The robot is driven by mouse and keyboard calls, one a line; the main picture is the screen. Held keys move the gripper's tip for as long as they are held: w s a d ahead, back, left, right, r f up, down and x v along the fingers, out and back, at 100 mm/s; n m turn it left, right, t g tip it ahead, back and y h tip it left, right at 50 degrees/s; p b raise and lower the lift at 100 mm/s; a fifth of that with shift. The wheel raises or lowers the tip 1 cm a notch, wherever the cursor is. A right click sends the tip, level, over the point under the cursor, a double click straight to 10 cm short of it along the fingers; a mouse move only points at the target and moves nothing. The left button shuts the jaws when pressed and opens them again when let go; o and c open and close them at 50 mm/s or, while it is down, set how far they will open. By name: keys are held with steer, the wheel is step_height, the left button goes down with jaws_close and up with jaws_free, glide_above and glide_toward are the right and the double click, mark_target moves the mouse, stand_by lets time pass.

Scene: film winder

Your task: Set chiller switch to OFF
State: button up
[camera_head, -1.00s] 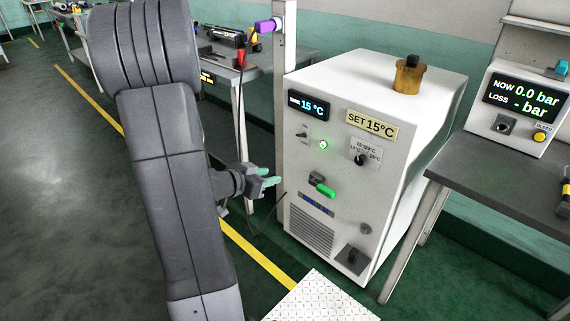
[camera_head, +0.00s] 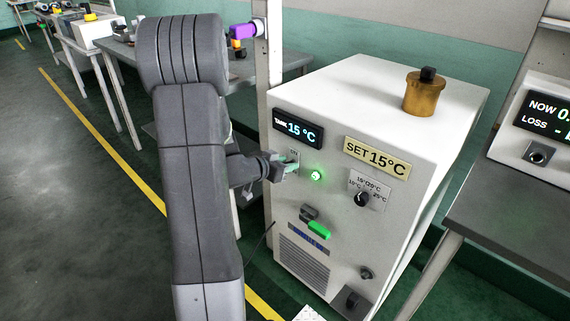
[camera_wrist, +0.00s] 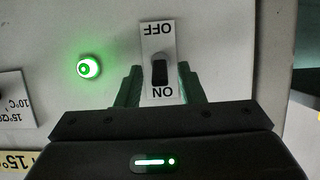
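The chiller (camera_head: 375,85) is a white box in the head view, with a front panel. Its switch (camera_wrist: 160,72) has a dark lever on a white plate in the wrist view, where the picture is upside down: OFF reads at the top, ON at the bottom. The lever's dark end lies toward ON. A green lamp (camera_wrist: 89,67) beside it is lit; it also shows in the head view (camera_head: 316,176). My gripper (camera_wrist: 159,78) is open, with one green finger on each side of the plate's lower half. In the head view my gripper (camera_head: 290,164) largely hides the switch.
The panel also has a 15 °C display (camera_head: 298,129), a set dial (camera_head: 362,199) and a green-handled valve (camera_head: 319,230). A brass pot (camera_head: 425,95) stands on top.

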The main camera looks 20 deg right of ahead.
jaws_close()
steer(key=shift+f, duration=0.1)
steer(key=shift+a+f+t+h+b, duration=0.1)
steer(key=shift+f+t+h+b, duration=0.5)
steer(key=shift+h+b, duration=1.75)
steer(key=shift+f+t+h+b, duration=0.55)
steer(key=shift+t+b, duration=0.2)
steer(key=shift+b, duration=3.45)
steer(key=shift+a+f+t+h+b, duration=0.1)
steer(key=shift+f+t+h+b, duration=0.5)
steer(key=shift+h+b, duration=1.8)
steer(key=shift+r+y+b, duration=0.15)
steer(key=shift+y+b, duration=0.55)
steer(key=shift+b, duration=0.25)
steer(key=shift+o, duration=0.7)
jaws_free()
